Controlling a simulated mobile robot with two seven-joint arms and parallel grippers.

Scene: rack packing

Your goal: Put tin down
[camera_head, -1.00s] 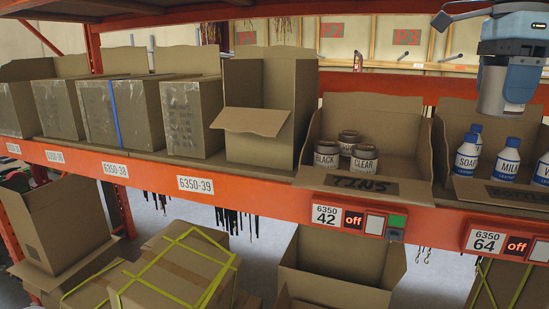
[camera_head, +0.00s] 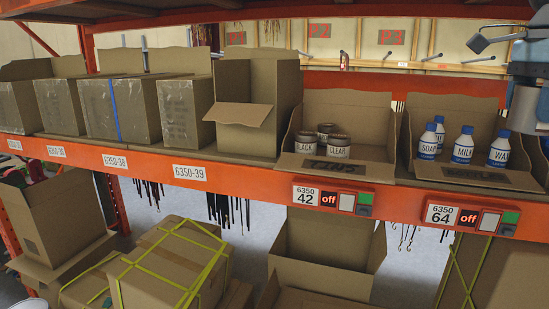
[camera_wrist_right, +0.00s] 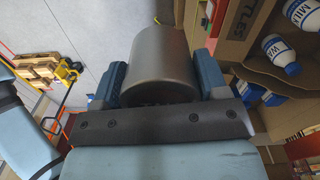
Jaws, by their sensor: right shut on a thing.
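In the right wrist view my right gripper (camera_wrist_right: 160,88) is shut on a grey metal tin (camera_wrist_right: 162,60), one blue finger on each side of it. The tin's label is not visible from here. The cardboard tins box (camera_head: 345,167), marked TINS, stands on the orange shelf with several tins inside, including one labelled BLACK (camera_head: 304,148) and one labelled CLEAR (camera_head: 338,148). My left gripper is not in view.
The bottles box (camera_head: 470,178) with SOAP, MILK and WAX bottles stands right of the tins box. It also shows beside the held tin in the right wrist view (camera_wrist_right: 238,50). Closed cartons (camera_head: 188,108) and an open box (camera_head: 250,137) fill the shelf's left. Strapped boxes (camera_head: 165,270) lie below.

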